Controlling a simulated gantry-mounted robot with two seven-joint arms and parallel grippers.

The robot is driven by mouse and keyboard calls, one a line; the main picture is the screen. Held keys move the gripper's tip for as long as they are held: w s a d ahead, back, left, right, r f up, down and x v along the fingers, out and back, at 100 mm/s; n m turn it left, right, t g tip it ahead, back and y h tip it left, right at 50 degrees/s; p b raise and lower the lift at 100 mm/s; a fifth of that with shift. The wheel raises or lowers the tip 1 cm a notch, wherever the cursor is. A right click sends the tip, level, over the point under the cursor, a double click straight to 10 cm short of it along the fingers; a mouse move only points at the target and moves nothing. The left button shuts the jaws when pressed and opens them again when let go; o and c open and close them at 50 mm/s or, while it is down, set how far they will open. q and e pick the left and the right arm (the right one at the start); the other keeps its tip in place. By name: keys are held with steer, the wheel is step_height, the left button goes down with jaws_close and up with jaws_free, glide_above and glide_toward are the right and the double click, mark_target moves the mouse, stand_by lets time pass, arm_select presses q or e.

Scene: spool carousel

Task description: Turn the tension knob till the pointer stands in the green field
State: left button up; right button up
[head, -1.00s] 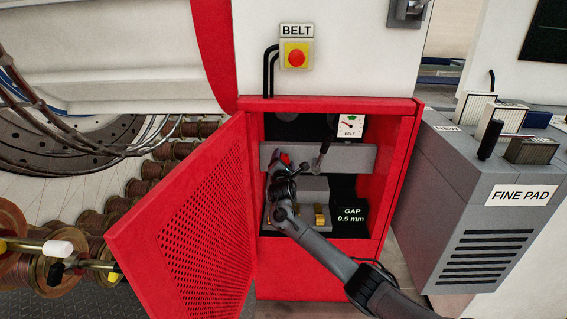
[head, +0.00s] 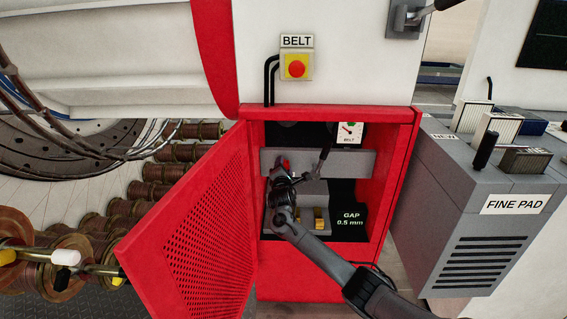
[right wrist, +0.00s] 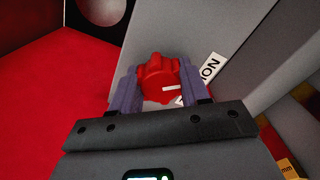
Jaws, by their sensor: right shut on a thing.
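The red tension knob (right wrist: 158,78) sits on a grey plate beside a label partly hidden behind it in the right wrist view. A white mark shows on its face. My right gripper (right wrist: 155,88) is shut on the knob, one finger on each side. In the head view the gripper (head: 281,171) reaches into the open red cabinet, and only a bit of the red knob (head: 286,162) shows. The white BELT gauge (head: 348,134) has a red pointer leaning up to the left. Its green field at the top is small; the pointer looks left of it. My left gripper is not in view.
The perforated red door (head: 190,225) stands open at left. A dark lever (head: 323,157) rises close to the right of my gripper. A grey plate (head: 355,163) crosses the cabinet. Below are brass-coloured parts (head: 320,218) and a GAP display (head: 350,219).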

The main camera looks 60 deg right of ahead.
steer(key=m+p, duration=0.2)
steer(key=p, duration=0.1)
steer(key=shift+r+m, duration=0.3)
steer(key=m+p, duration=0.2)
steer(key=shift+f+m, duration=0.15)
steer(key=shift+m, duration=0.25)
steer(key=m+p, duration=0.1)
steer(key=m, duration=0.2)
steer(key=shift+f+p, duration=0.15)
steer(key=shift+p, duration=0.25)
steer(key=m, duration=0.2)
steer(key=shift+f+m+p, duration=0.1)
steer(key=shift+m+p, duration=0.2)
steer(key=shift+m, duration=0.4)
steer(key=shift+f, duration=0.1)
steer(key=o, duration=1)
steer(key=shift+s+d, duration=0.1)
